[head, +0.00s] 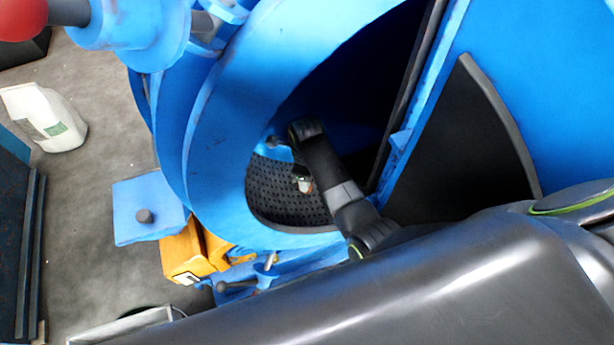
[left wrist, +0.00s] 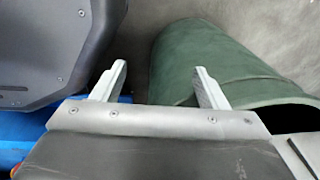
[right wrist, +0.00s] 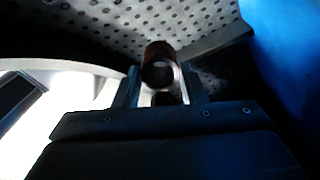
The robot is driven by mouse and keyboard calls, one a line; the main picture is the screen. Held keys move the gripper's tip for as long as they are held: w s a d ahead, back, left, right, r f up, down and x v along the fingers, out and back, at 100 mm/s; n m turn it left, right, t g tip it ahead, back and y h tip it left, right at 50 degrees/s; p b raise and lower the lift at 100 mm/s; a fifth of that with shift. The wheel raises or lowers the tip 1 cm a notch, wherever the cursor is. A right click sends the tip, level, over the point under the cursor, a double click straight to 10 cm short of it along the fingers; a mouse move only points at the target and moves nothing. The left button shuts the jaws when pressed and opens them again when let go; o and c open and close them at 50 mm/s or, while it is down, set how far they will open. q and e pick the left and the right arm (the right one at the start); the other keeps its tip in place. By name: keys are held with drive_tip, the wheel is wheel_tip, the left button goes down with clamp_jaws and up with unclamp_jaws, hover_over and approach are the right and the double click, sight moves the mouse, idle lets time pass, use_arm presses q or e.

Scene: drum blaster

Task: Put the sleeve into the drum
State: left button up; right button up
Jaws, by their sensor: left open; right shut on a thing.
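The sleeve (right wrist: 158,68) is a short brownish hollow cylinder with a dark open end, seen in the right wrist view. My right gripper (right wrist: 160,88) is shut on it. The drum (head: 282,192) shows its dark perforated lining through the round opening of the blue machine in the head view. My right arm reaches through that opening, and a small pale and brown bit by its hand shows in front of the lining. The perforated lining also fills the top of the right wrist view. My left gripper (left wrist: 161,85) is open and empty, outside the head view.
The blue rim (head: 225,125) of the opening surrounds my right arm closely. A green barrel-like container (left wrist: 205,65) lies beyond my left fingers. A white bag (head: 45,118), a blue plate (head: 148,210) and a yellow box (head: 185,252) are at the left.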

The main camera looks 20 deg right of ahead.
drive_tip(key=o, duration=1.2)
wheel_tip(320, 180, up, 18)
drive_tip(key=p, duration=0.5)
drive_tip(key=shift+f, duration=0.25)
